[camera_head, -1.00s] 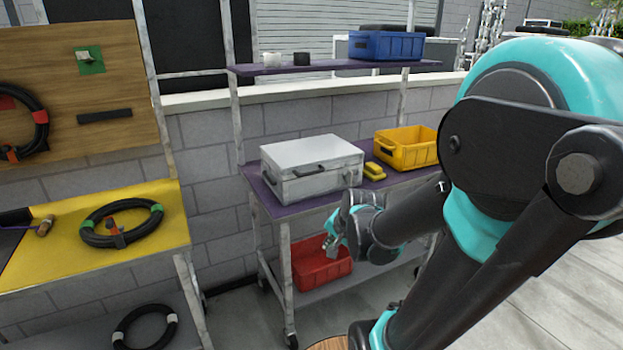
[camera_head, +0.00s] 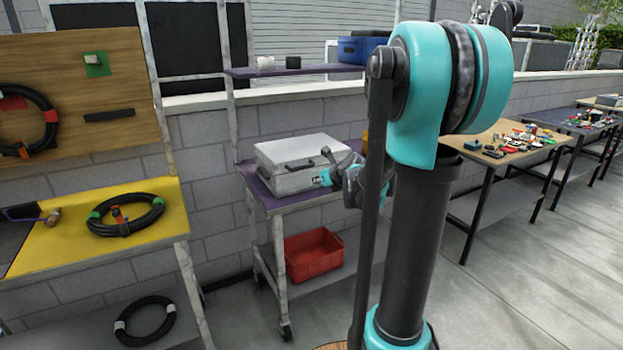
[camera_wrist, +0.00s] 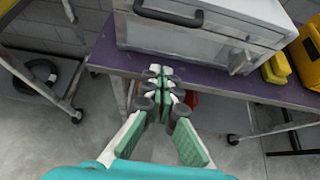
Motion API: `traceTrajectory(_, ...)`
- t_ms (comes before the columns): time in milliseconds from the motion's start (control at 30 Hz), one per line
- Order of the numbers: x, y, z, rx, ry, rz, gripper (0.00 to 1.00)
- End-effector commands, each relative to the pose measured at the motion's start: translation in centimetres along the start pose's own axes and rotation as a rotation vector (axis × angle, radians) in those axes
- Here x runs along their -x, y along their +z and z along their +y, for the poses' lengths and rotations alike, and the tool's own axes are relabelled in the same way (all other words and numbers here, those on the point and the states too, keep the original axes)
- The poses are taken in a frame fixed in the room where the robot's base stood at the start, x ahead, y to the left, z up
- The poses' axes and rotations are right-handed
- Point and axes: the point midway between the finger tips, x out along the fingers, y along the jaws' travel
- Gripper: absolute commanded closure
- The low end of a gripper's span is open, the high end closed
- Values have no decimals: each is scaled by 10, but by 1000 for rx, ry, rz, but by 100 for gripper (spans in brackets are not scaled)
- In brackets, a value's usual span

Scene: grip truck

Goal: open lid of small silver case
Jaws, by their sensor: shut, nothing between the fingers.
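The small silver case (camera_head: 300,157) sits closed on the purple shelf of the cart, with a dark handle on its front. In the wrist view the case (camera_wrist: 205,45) fills the upper middle, with its handle (camera_wrist: 168,14) and a latch (camera_wrist: 241,62) on the front face. My gripper (camera_head: 327,163) is by the right front of the case in the head view, overlapping it in the picture. In the wrist view my gripper (camera_wrist: 162,80) is shut and empty, its tips in front of and below the case. I see no contact with the case.
The purple shelf edge (camera_wrist: 215,92) runs just beyond my fingers. A yellow bin (camera_wrist: 311,40) and a small yellow item (camera_wrist: 276,70) stand right of the case. A red bin (camera_head: 315,253) is on the lower shelf. A yellow table (camera_head: 60,245) stands at left.

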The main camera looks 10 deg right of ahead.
Motion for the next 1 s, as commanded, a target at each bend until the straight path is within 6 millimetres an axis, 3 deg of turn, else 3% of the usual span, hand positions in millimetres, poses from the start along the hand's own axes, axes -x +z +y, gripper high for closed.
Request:
traceTrajectory(733, -97, -1, 1, 6, 1, 2, 100)
traceTrajectory(1000, -84, 28, 1, 6, 1, 2, 100)
